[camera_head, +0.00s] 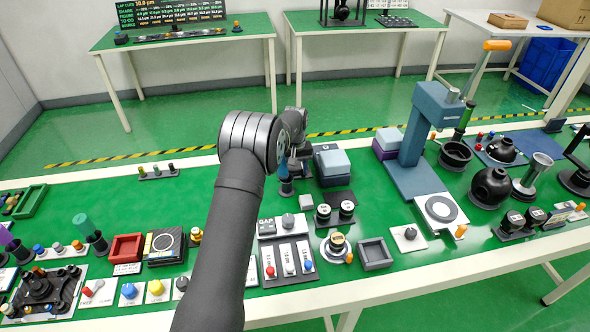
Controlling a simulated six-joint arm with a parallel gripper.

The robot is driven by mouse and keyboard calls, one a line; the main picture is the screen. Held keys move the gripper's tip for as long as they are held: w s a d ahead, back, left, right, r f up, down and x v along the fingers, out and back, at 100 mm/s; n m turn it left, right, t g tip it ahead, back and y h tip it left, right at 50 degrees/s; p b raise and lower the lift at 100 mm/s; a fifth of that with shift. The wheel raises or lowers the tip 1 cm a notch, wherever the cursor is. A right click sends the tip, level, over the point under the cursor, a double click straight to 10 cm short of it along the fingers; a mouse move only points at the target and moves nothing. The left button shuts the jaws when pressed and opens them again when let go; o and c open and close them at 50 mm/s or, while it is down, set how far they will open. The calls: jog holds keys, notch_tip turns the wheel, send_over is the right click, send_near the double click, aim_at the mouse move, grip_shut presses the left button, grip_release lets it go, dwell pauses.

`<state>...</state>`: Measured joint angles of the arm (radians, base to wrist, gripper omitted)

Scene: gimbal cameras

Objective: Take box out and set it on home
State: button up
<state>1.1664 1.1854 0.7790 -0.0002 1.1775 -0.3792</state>
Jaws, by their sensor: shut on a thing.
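A grey-blue box (334,162) with a dark lower part stands just right of my arm's wrist, near the middle of the bench. My gripper (306,163) is at the left side of this box, largely hidden behind my arm, and appears shut on it. The fingertips do not show clearly, and I cannot tell whether the box is lifted. A second grey-blue box (389,137) with a purple lower part stands further right, by the blue press stand. No label reading "home" is legible; a dark flat pad (338,198) lies in front of the first box.
The tall blue press stand (427,130) rises right of the boxes. A blue-handled tool in a holder (286,178) stands close left of my gripper. Gauge blocks, a grey tray (375,254) and a red tray (127,247) line the front.

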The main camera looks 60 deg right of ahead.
jog(key=shift+r, duration=0.2)
jog(key=shift+r, duration=1.2)
jog(key=shift+d+r, duration=0.1)
jog(key=r, duration=0.1)
jog(key=s+d+r, duration=0.1)
jog(key=r, duration=0.2)
jog(key=shift+s+d+r, duration=0.25)
jog(key=shift+s+d, duration=0.05)
jog(key=shift+s, duration=0.1)
jog(key=s+a+r+m, duration=0.3)
jog(key=s+r, duration=0.1)
jog(key=s, duration=0.5)
jog(key=s+a+r+m, duration=0.3)
jog(key=s+r, duration=0.1)
jog(key=s, duration=0.5)
jog(key=s+a+r+m, duration=0.3)
jog(key=s+a+r, duration=0.1)
jog(key=s, duration=0.5)
jog(key=w+d+f, duration=0.4)
jog(key=w+f, duration=0.6)
jog(key=f, duration=0.1)
jog(key=shift+w, duration=0.3)
